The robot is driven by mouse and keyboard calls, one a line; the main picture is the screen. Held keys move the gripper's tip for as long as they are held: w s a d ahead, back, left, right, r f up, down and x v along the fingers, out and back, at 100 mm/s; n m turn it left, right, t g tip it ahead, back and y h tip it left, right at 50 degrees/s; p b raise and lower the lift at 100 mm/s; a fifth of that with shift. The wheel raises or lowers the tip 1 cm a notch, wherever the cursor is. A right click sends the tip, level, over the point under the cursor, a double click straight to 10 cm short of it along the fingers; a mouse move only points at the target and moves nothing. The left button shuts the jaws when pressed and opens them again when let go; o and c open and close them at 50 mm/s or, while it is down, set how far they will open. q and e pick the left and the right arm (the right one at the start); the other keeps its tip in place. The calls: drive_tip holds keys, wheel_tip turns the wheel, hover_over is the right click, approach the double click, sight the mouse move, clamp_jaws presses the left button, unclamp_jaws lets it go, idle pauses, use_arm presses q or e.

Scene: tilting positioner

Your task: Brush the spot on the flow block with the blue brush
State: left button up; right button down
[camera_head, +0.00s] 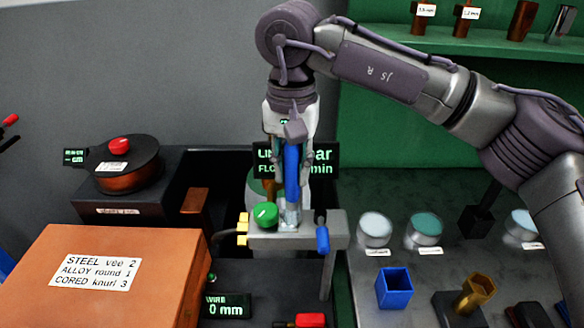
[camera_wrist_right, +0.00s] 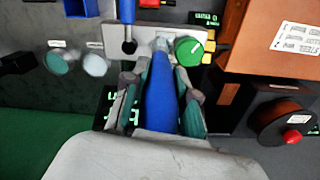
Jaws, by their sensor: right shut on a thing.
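My right gripper (camera_head: 291,165) comes down from above and is shut on the blue brush (camera_head: 292,175), which is nearly upright with its pale bristles downward. The brush handle (camera_wrist_right: 160,95) also shows between the fingers in the right wrist view. The bristle end is at the top of the grey flow block (camera_head: 325,238), just right of the green knob (camera_head: 265,215); it appears to touch the block. The block also shows in the right wrist view (camera_wrist_right: 117,33). The spot cannot be made out; the bristles may cover it. My left gripper is not in view.
A blue-handled lever (camera_head: 322,238) is on the block's right side. A dark display (camera_head: 320,158) stands behind the brush. An orange box (camera_head: 95,275) is at left, near a copper spool (camera_head: 125,165). Pale round pots, a blue cup (camera_head: 394,288) and a brass hex cup (camera_head: 476,293) stand at right.

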drive_tip(key=shift+w+p, duration=0.5)
drive_tip(key=shift+w, duration=0.5)
drive_tip(key=shift+f, duration=0.1)
drive_tip(key=shift+s, duration=0.15)
drive_tip(key=shift+s+b, duration=0.3)
drive_tip(key=shift+s, duration=0.6)
drive_tip(key=shift+s+r+b, duration=0.2)
drive_tip(key=shift+s+b, duration=0.4)
drive_tip(key=shift+s, duration=0.35)
drive_tip(key=shift+r, duration=0.1)
